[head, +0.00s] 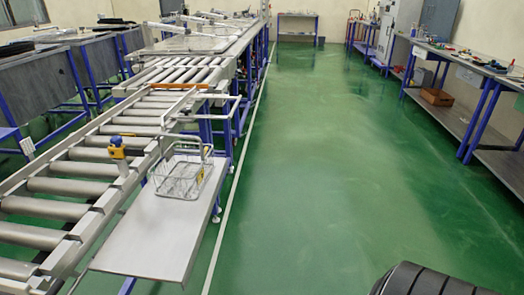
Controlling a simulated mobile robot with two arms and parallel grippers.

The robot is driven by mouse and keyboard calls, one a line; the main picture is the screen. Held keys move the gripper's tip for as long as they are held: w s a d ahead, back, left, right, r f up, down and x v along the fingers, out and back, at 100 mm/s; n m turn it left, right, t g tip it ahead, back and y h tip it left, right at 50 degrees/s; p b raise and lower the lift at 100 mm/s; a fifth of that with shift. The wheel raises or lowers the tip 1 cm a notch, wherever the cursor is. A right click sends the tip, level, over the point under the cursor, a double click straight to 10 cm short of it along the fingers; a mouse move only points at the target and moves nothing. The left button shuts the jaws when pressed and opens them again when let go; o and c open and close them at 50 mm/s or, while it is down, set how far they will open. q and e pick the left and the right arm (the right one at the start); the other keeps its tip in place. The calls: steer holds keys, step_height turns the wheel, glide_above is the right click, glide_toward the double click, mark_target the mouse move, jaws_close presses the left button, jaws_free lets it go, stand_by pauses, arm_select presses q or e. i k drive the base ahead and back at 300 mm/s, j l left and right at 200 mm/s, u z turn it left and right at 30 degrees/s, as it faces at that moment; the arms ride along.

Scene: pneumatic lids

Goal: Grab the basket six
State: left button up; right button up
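A wire basket (178,188) with a raised handle stands on a grey side shelf (150,245) beside the roller conveyor. A small yellow mark shows on its right side, but I cannot read a number on it. It is the only basket I can make out. Neither of my grippers is in view. A black ribbed part at the bottom right edge may be part of my own body, but I cannot tell.
The roller conveyor (62,187) runs along the left, with a yellow and blue device (117,150) on its rail. Workbenches (470,62) line the right wall, with a brown box (436,97) below. The green floor (320,170) between is clear.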

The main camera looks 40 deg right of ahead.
mark_target(168, 154)
steer(key=z, duration=0.85)
steer(key=u, duration=0.45)
steer(key=i+l+u, duration=0.1)
steer(key=l+u, duration=0.5)
steer(key=u, duration=0.15)
steer(key=l+u, duration=0.4)
steer(key=i+j, duration=0.05)
